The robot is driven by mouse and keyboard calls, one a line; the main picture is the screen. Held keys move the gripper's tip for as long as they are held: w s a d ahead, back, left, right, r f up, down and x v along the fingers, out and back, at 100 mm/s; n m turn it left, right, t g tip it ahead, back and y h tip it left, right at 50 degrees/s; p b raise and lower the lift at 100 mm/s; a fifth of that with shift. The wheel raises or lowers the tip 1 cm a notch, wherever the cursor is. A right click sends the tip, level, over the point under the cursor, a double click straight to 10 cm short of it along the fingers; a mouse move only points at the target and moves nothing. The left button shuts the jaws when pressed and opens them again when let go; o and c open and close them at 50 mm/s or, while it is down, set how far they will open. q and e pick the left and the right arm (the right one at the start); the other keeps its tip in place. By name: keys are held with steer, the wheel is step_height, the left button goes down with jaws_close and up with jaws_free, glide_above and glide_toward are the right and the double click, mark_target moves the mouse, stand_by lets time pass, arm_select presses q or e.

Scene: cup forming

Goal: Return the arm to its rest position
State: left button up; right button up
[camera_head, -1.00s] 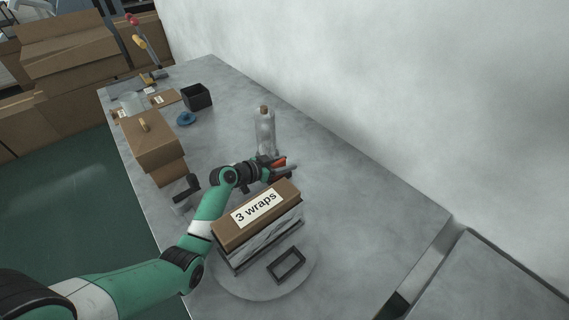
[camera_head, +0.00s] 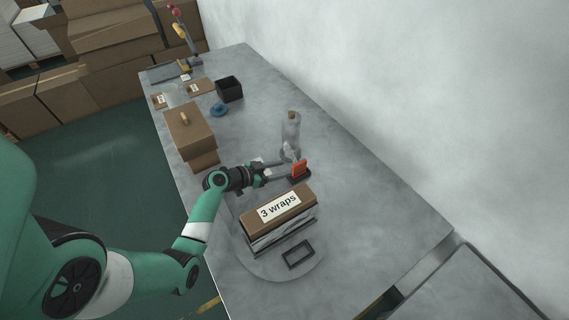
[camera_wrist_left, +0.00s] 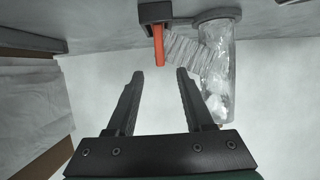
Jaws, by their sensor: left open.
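My left gripper (camera_head: 275,169) is open and empty above the table, between the "3 wraps" box and the bottle. In the left wrist view its two fingers (camera_wrist_left: 157,76) are spread with nothing between them. An orange-handled piece (camera_head: 299,169) on a dark base stands just beyond the fingertips; it also shows in the left wrist view (camera_wrist_left: 158,46). A clear bottle (camera_head: 290,130) with a cork stands behind it, and crumpled clear film shows beside it in the left wrist view (camera_wrist_left: 190,52). The right gripper is not in view.
The "3 wraps" box (camera_head: 268,222) stands on a round board (camera_head: 262,270) with a small dark frame (camera_head: 298,254). A brown box (camera_head: 190,130), a black bin (camera_head: 229,88) and a blue item (camera_head: 219,109) lie farther back. The table (camera_head: 355,215) is clear on the right.

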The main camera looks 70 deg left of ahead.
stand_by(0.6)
arm_select(q)
steer(key=w+d+r+m+t, duration=0.1)
steer(key=w+d+r+m, duration=0.15)
steer(key=w+r, duration=0.55)
steer(key=w+d+r+m+t, duration=0.1)
steer(key=w+d+r+t, duration=0.2)
steer(key=r, duration=0.9)
steer(key=w+d+r+t+h, duration=0.1)
steer(key=w+d+r+t, duration=0.1)
steer(key=d+r, duration=0.55)
steer(key=w+d+r+t+h, duration=0.15)
steer(key=d+r, duration=0.25)
steer(key=r, duration=0.6)
steer(key=s+d+r+t+h, duration=0.1)
steer(key=s+d+r+t, duration=0.1)
steer(key=s+d+r, duration=0.4)
steer(key=s+d+r+t, duration=0.15)
steer(key=d+r, duration=0.25)
steer(key=r, duration=0.5)
steer(key=s+d+r+t+h, duration=0.1)
steer(key=s+d+r+t, duration=0.2)
steer(key=d+r, duration=0.3)
step_height(320, 180, up, 34)
steer(key=s+a+p, duration=0.1)
steer(key=p, duration=3.1)
